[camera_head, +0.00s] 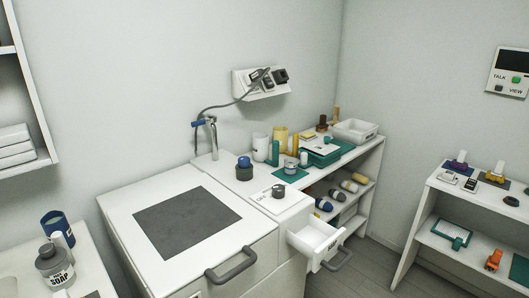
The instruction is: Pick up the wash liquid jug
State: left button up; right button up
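No jug can be read here as marked wash liquid. A squat grey-topped bottle with a white label that seems to read "SOAP" (55,268) stands on the white counter at the lower left. A yellow jug-like container (280,140) stands at the back of the middle counter, partly hidden by green and white items. A small grey container with a blue cap (244,170) stands near the tap. I cannot tell which of these is the wash liquid jug. Neither of my grippers is in view.
A white cabinet with a dark square panel (187,220) has a clear top. A small drawer (316,239) is open and juts out. A blue cylinder (57,226) stands behind the soap bottle. A low shelf unit (478,205) with small items is at the right.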

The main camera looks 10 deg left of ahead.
aim_at(260, 147)
jog(key=i+l, duration=0.3)
jog(key=i+l+u, duration=0.15)
jog(key=i+l, duration=0.4)
jog(key=l, duration=0.25)
jog(key=i+l+u, duration=0.15)
jog(key=i+l, duration=0.4)
jog(key=l, duration=0.3)
jog(key=i+l+u, duration=0.15)
jog(key=l, duration=0.25)
jog(key=i+l, duration=0.3)
jog(key=l, duration=0.15)
jog(key=i+l+u, duration=0.1)
jog(key=i+l, duration=0.15)
jog(key=l, duration=0.2)
